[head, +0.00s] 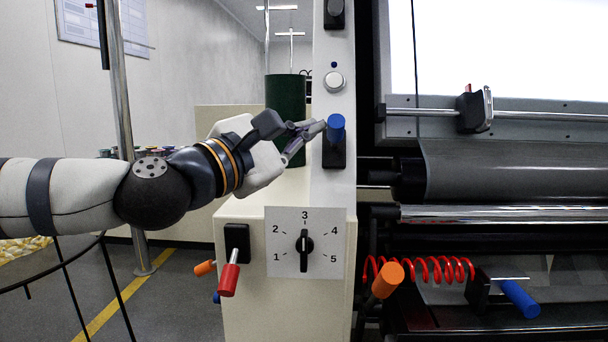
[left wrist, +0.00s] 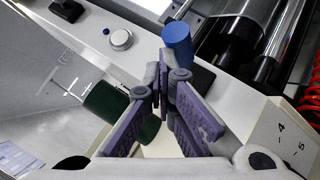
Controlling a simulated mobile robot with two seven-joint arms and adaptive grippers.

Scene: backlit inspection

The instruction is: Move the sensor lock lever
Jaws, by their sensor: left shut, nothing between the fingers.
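A lever with a blue cylindrical handle (head: 336,128) on a black base stands on the cream machine column; no label shows whether it is the sensor lock lever. It also shows at the top of the left wrist view (left wrist: 178,41). My left gripper (head: 318,128) comes in from the left, its fingertips right beside the blue handle. In the left wrist view the fingertips (left wrist: 164,65) come together just below the handle, with nothing between them. I cannot tell whether they touch the handle. My right gripper is not in view.
Above the lever is a round silver button (head: 334,82). Below are a numbered dial (head: 305,243) pointing at 3, a red-handled lever (head: 229,275) and an orange handle (head: 387,279). A black clamp (head: 473,109) sits on a rail at right, above rollers (head: 500,214).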

